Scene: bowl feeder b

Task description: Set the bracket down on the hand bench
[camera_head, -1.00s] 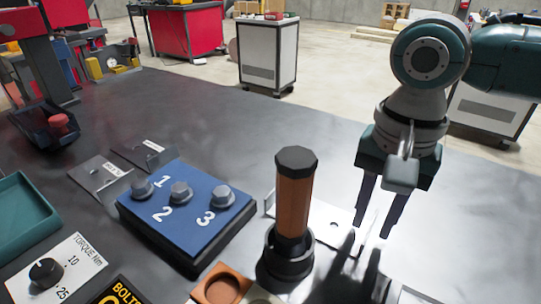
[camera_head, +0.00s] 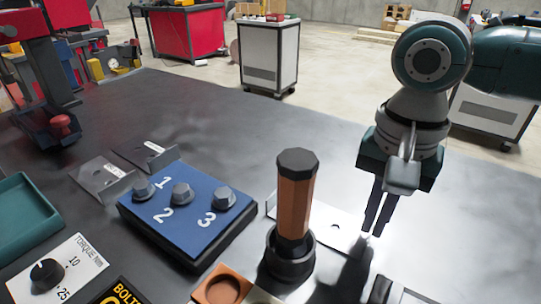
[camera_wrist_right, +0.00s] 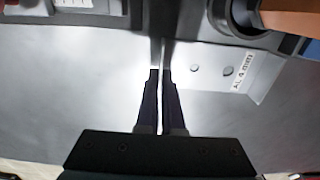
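A grey metal bracket (camera_head: 335,226) lies flat, or nearly so, on the dark bench top (camera_head: 240,115), partly hidden behind a wooden-handled tool. In the right wrist view the bracket (camera_wrist_right: 212,72) shows two holes and a label "AL 4 mm". My right gripper (camera_head: 373,233) points down at the bracket's right end. In the right wrist view its fingers (camera_wrist_right: 161,78) are close together, with a thin upright edge of the bracket between the tips. My left gripper is not in view.
The wooden-handled tool (camera_head: 296,195) stands upright in a black holder, left of my right gripper. A blue block (camera_head: 190,215) with numbered bolts stands further left. Two other brackets (camera_head: 103,178) (camera_head: 148,152) lie behind it. A green tray (camera_head: 25,220) is far left.

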